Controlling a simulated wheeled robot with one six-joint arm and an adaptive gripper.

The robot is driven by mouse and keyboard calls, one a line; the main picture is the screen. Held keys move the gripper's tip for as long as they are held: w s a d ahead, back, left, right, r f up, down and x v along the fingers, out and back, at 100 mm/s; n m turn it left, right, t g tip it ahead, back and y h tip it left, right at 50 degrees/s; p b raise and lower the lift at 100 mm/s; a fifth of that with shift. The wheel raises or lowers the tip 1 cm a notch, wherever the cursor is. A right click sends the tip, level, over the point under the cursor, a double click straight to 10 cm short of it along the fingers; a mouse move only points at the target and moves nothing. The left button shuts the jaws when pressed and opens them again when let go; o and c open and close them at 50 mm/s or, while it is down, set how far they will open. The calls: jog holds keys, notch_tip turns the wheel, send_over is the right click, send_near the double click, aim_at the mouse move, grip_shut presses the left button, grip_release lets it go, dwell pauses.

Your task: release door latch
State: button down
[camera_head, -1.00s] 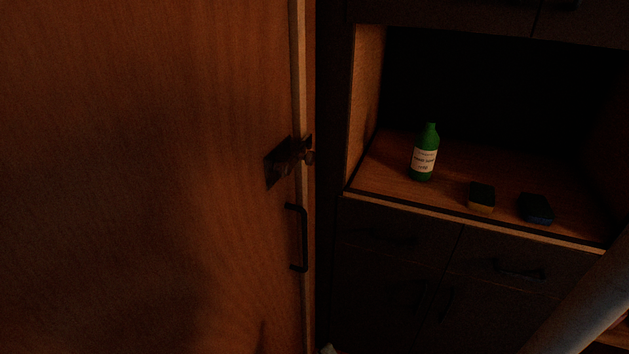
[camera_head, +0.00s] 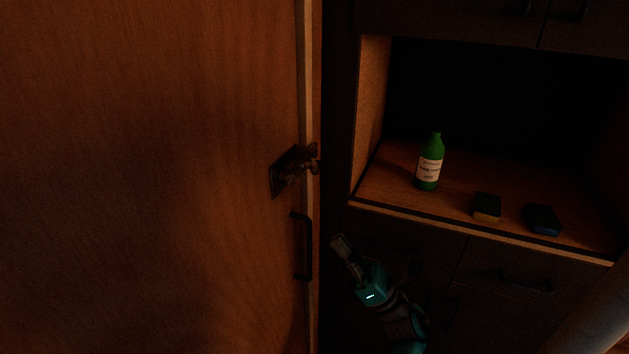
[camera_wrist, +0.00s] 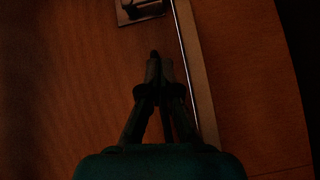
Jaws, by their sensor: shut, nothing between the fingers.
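The wooden door (camera_head: 150,180) fills the left of the head view. Its dark metal latch (camera_head: 290,170) sits near the door's right edge, above a dark pull handle (camera_head: 304,246). My gripper (camera_head: 342,246) is in the lower middle of the head view, right of the pull handle and below the latch, apart from the latch. In the wrist view my gripper (camera_wrist: 155,62) has its fingers together and holds nothing. The latch plate (camera_wrist: 140,10) shows at the top of that view, ahead of the fingertips and cut off by the frame. The light is dim.
Right of the door is a dark cabinet with an open shelf (camera_head: 388,187). On it stand a green bottle (camera_head: 430,163) and two small sponge-like blocks, one yellowish (camera_head: 487,207) and one blue (camera_head: 543,219). Drawers with handles (camera_head: 526,283) lie below.

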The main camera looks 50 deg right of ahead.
jog(key=shift+w+d+r+n+g+y, duration=0.25)
jog(key=shift+d+n+y, duration=0.25)
jog(key=shift+n, duration=0.35)
jog(key=shift+d+r+n+g+y, duration=0.15)
jog(key=shift+d+r+n+y, duration=0.2)
jog(key=shift+d+n, duration=0.35)
jog(key=shift+a, duration=0.15)
send_near(309, 163)
jog(key=w+a+r, duration=0.2)
jog(key=w, duration=0.3)
jog(key=shift+w+a+r, duration=0.1)
jog(key=shift+w+r, duration=0.15)
jog(key=shift+r, duration=0.65)
jog(key=shift+n, duration=0.25)
